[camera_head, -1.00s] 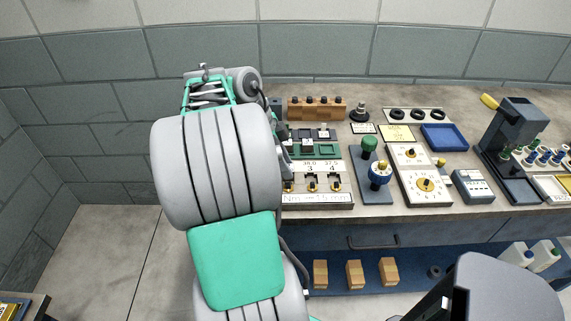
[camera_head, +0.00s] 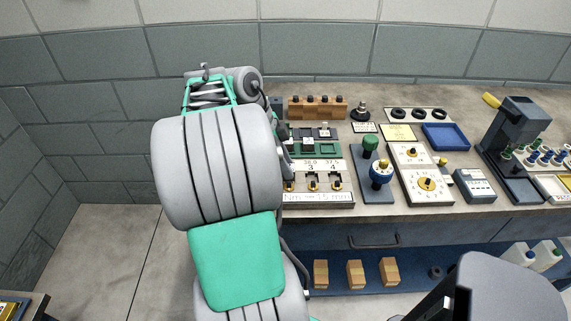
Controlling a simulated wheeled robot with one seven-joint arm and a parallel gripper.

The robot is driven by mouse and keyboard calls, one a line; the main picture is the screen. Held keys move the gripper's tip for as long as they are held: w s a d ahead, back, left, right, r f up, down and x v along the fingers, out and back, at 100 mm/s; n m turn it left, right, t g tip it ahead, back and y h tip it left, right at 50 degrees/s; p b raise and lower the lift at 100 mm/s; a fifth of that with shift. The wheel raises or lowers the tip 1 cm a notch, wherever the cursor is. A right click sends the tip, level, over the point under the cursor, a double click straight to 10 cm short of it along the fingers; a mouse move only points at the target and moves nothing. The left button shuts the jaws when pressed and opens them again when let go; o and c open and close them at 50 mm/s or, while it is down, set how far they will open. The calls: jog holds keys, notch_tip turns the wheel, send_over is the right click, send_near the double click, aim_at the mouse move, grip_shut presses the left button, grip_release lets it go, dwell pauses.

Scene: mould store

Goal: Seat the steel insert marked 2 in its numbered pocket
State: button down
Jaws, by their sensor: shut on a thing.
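My arm fills the left middle of the head view and hides my gripper and whatever is in it. I cannot make out the steel insert marked 2. A pale numbered fixture (camera_head: 318,198) stands at the front of the bench, right of my arm. Its places marked 3 and 4 show, each with a brass-coloured piece below; its left part, and any place marked 2, is hidden behind my arm. A green holder (camera_head: 331,148) with dark blocks lies just behind the fixture, partly hidden too.
A wooden block with dark knobs (camera_head: 317,107) stands at the back. Right of the fixture are a stand with a blue and white knob (camera_head: 379,174), a white dial panel (camera_head: 424,184), a blue tray (camera_head: 445,136) and a dark press-like device (camera_head: 518,132). The bench front edge is close to the fixture.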

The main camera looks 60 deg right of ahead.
jog(key=shift+f+b, duration=0.35)
dwell(0.3)
jog(key=shift+r, duration=0.35)
jog(key=shift+f, duration=0.3)
dwell(0.6)
jog(key=shift+r, duration=0.25)
jog(key=shift+f, duration=0.25)
dwell(0.9)
jog(key=shift+r, duration=0.25)
dwell(0.6)
jog(key=c, duration=1)
grip_release()
jog(key=shift+f, duration=0.1)
